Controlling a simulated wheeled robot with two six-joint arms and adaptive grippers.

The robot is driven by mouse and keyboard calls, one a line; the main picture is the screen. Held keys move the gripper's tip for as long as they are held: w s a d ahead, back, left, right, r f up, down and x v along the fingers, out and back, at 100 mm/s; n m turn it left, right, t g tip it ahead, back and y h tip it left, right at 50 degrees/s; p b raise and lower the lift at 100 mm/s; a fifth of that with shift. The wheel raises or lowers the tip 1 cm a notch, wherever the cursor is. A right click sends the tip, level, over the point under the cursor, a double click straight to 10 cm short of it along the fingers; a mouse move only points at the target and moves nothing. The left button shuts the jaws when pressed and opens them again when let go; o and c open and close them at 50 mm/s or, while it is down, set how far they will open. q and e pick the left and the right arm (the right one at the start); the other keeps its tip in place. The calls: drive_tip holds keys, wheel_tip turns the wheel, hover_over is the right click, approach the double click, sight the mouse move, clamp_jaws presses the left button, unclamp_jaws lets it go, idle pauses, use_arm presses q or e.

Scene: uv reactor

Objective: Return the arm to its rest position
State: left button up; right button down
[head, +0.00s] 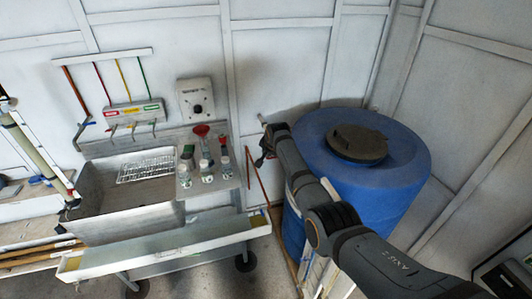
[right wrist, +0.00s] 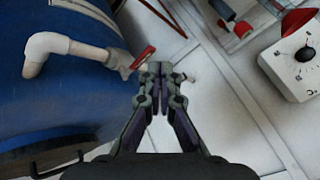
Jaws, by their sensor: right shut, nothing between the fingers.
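My right arm reaches in from the lower right in the head view, across the front of the blue barrel (head: 400,160). My right gripper (head: 266,146) is at the barrel's left side, near the wall. In the right wrist view the right gripper (right wrist: 160,72) is shut and empty, its fingers together. Its tips are close to a red valve handle (right wrist: 143,57) on a white elbow pipe (right wrist: 85,50) by the barrel; I cannot tell whether they touch. My left gripper is not in view.
A metal sink (head: 130,212) with a wire rack (head: 147,167) stands at the left. Several bottles (head: 206,172) and a red funnel (head: 201,130) stand beside it. A dial box (head: 195,100) hangs on the wall. A dark lid (head: 357,143) tops the barrel.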

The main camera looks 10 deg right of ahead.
drive_tip(key=s+d+f+n+g+b, duration=0.1)
drive_tip(key=s+d+f+b, duration=0.1)
drive_tip(key=s+f, duration=0.85)
drive_tip(key=s+d+f+n+g+b, duration=0.15)
drive_tip(key=s+f, duration=0.35)
drive_tip(key=f, duration=1.1)
drive_tip(key=s+d+f+n+g+b, duration=0.1)
drive_tip(key=s+d+f+b, duration=0.1)
drive_tip(key=s+f, duration=0.8)
use_arm(q)
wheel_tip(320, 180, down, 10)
drive_tip(key=b, duration=0.4)
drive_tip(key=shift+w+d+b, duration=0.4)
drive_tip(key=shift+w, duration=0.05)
use_arm(e)
drive_tip(key=s+d+f+n+g, duration=0.1)
drive_tip(key=s+d+f, duration=0.1)
drive_tip(key=s+f, duration=0.6)
drive_tip(key=s+d+f+n, duration=0.2)
drive_tip(key=s+f, duration=0.6)
drive_tip(key=s, duration=1.1)
drive_tip(key=s+d+f+n+g+h, duration=0.1)
drive_tip(key=s+d+f+n, duration=0.1)
drive_tip(key=s+f, duration=0.6)
drive_tip(key=s, duration=0.6)
drive_tip(key=shift+s+d+f+g, duration=0.15)
drive_tip(key=shift+s+d+g, duration=0.05)
drive_tip(key=shift+g, duration=0.15)
drive_tip(key=shift+n, duration=0.25)
